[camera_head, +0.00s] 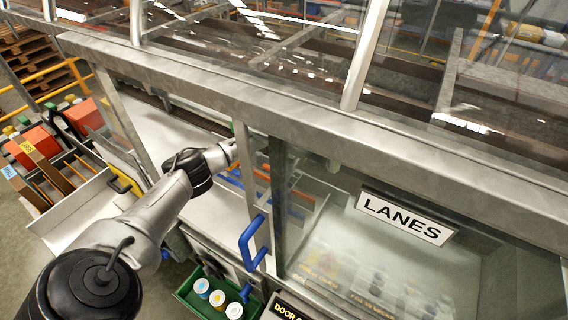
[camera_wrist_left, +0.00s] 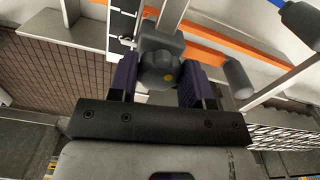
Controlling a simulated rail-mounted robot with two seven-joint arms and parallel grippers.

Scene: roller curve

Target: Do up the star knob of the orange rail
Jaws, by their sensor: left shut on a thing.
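The orange rail (camera_wrist_left: 218,54) runs behind the knob, sloping down to the right. In the head view my left arm reaches into the machine opening, and its gripper and the knob are hidden behind the frame post. My right gripper is not in view.
A metal post (camera_head: 245,185) stands right beside my left wrist. A blue door handle (camera_head: 252,243) and a glass panel with a LANES sign (camera_head: 404,217) are to the right. A green tray (camera_head: 190,291) with several round-topped items sits below. A grey cylinder (camera_wrist_left: 237,78) is near the right finger.

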